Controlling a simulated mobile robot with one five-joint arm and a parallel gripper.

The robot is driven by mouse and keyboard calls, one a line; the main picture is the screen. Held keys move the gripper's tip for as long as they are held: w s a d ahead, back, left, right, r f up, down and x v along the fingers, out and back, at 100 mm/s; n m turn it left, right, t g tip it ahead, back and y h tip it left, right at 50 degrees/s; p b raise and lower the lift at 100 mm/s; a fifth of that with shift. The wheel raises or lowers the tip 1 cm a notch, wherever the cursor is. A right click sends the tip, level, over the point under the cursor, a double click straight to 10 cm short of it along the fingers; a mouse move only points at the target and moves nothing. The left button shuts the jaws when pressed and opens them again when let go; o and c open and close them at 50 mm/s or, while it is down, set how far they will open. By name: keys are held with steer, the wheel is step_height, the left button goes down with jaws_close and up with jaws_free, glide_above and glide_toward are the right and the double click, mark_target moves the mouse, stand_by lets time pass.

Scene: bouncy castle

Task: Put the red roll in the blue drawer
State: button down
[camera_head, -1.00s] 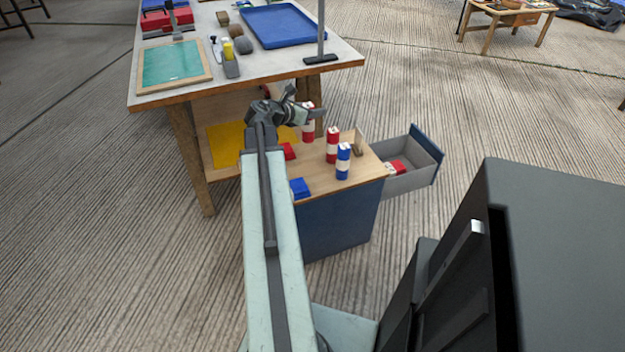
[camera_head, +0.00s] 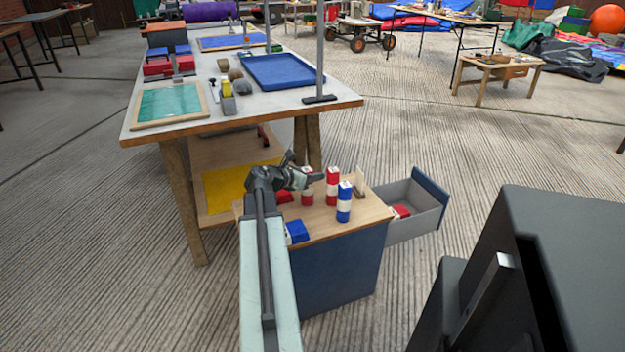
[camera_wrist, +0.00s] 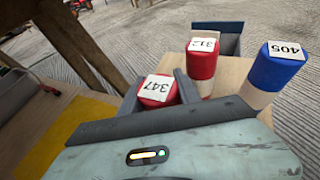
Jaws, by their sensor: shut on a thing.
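My gripper (camera_head: 308,180) is over the top of a small cabinet and is shut on a red and white roll (camera_head: 307,192). In the wrist view this red roll (camera_wrist: 158,90), labelled 347, sits between the fingers. Whether its base touches the cabinet top is hidden. A second red roll (camera_head: 332,187), labelled 312 in the wrist view (camera_wrist: 203,62), stands upright just right of it. The blue drawer (camera_head: 432,184) is pulled open on the cabinet's right side, with a grey inside and a red item (camera_head: 400,212) lying in it.
A blue and white roll (camera_head: 344,203), labelled 405, stands near the cabinet's front right. A blue block (camera_head: 297,232) and a red block (camera_head: 285,197) lie on the cabinet top. A large workbench (camera_head: 230,120) stands behind left. The floor right of the drawer is clear.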

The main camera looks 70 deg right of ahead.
steer(key=c, duration=1.1)
jaws_free()
steer(key=shift+c, duration=0.2)
steer(key=shift+a+r, duration=0.1)
steer(key=shift+r, duration=0.2)
steer(key=p+v, duration=0.4)
steer(key=v, duration=0.7)
steer(key=shift+w+a+p, duration=0.15)
steer(key=shift+a+p, duration=0.15)
steer(key=shift+a, duration=0.1)
